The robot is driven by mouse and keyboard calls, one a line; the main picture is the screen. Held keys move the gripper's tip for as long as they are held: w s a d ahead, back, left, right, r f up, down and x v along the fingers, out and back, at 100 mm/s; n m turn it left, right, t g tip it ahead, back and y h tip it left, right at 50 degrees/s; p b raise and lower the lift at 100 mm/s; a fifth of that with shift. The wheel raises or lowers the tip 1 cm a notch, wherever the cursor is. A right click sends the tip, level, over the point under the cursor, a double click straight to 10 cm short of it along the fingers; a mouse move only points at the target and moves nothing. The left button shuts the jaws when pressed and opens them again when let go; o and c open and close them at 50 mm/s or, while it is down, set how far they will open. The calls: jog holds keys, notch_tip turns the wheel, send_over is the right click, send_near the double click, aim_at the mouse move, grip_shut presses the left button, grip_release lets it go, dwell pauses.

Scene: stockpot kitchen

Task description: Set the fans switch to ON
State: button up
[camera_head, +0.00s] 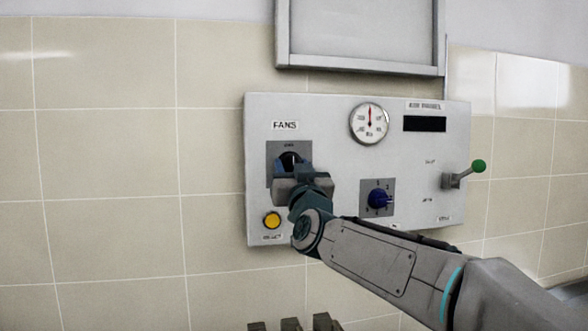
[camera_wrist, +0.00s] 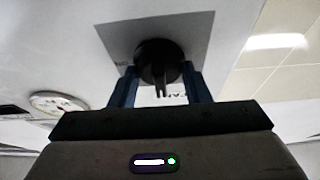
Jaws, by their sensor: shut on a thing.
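The fans switch (camera_head: 289,157) is a dark round knob on a grey square plate, under the "FANS" label (camera_head: 285,126) on the wall panel. In the wrist view the black fans switch (camera_wrist: 157,54) sits between the blue fingers of my gripper (camera_wrist: 159,84). My gripper (camera_head: 292,166) is shut on the switch, one finger on each side. My gripper hides the lower part of the switch in the head view. Which setting the switch points to cannot be told.
The light grey panel (camera_head: 325,143) also carries a round gauge (camera_head: 369,124), a dark display (camera_head: 424,124), a blue knob (camera_head: 380,198), a yellow button (camera_head: 271,220) and a green-tipped lever (camera_head: 478,166). The tiled wall left of the panel is bare.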

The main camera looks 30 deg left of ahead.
jog(key=shift+m, duration=0.3)
jog(key=m+t+h, duration=0.1)
jog(key=m, duration=0.2)
jog(key=m+h+p, duration=0.1)
jog(key=m+h, duration=0.1)
jog(key=m, duration=0.1)
jog(key=shift+s+a+r+m+t, duration=0.1)
jog(key=shift+r+m+t, duration=0.1)
jog(key=shift+m+t, duration=0.15)
jog(key=m+h+p, duration=0.1)
jog(key=m, duration=0.2)
jog(key=m+h+p, duration=0.2)
jog(key=m, duration=0.1)
jog(key=shift+r+t, duration=0.15)
jog(key=shift+t, duration=0.1)
jog(key=m+h+p, duration=0.1)
jog(key=m, duration=0.1)
jog(key=m+g+h+p, duration=0.1)
jog(key=m+p, duration=0.1)
jog(key=m, duration=0.1)
jog(key=shift+r, duration=0.1)
jog(key=shift+m+g+h+p, duration=0.6)
jog(key=shift+m+p, duration=0.65)
jog(key=shift+m, duration=0.6)
jog(key=o, duration=1)
jog(key=shift+f, duration=0.2)
jog(key=shift+s, duration=0.15)
